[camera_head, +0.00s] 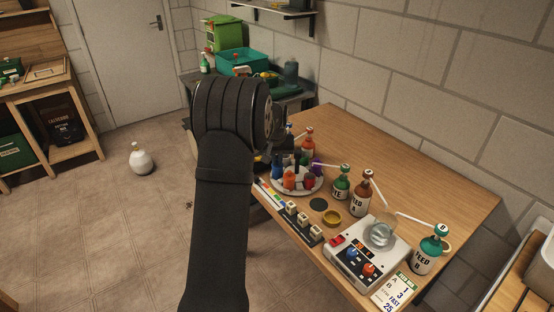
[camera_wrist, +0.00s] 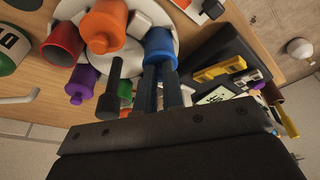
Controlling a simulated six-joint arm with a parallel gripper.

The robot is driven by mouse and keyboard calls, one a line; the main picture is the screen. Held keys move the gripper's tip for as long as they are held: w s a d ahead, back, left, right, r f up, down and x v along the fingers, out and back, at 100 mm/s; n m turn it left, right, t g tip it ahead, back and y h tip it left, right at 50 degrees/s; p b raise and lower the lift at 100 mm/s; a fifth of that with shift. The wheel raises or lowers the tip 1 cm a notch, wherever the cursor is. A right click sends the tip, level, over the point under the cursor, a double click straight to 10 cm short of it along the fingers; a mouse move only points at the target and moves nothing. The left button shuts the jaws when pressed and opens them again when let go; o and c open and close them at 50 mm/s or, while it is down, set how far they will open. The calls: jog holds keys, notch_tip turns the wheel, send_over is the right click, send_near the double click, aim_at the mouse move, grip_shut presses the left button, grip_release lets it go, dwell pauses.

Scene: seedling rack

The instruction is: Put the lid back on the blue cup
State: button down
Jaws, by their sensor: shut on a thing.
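The blue cup (camera_wrist: 160,45) stands at the edge of the round white tray (camera_wrist: 140,58) in the wrist view. My gripper (camera_wrist: 159,72) reaches to it from below, its two dark fingers close together at the cup's near end. It is shut on a narrow piece there, which looks like the lid. The fingers hide most of this piece, so I cannot tell whether it sits on the cup or is just apart from it. In the head view my arm covers the gripper and much of this spot.
Orange (camera_wrist: 105,27), red (camera_wrist: 64,43), purple (camera_wrist: 82,84) and green cups crowd the tray. A dark grey post (camera_wrist: 112,88) stands close left of my fingers. In the head view, feed bottles (camera_head: 365,192) and a control box (camera_head: 367,255) stand to the right on the wooden table (camera_head: 440,190).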

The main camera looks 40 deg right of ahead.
jog(key=c, duration=1)
grip_release()
jog(key=shift+r, duration=0.1)
jog(key=shift+r, duration=3.4)
grip_shut()
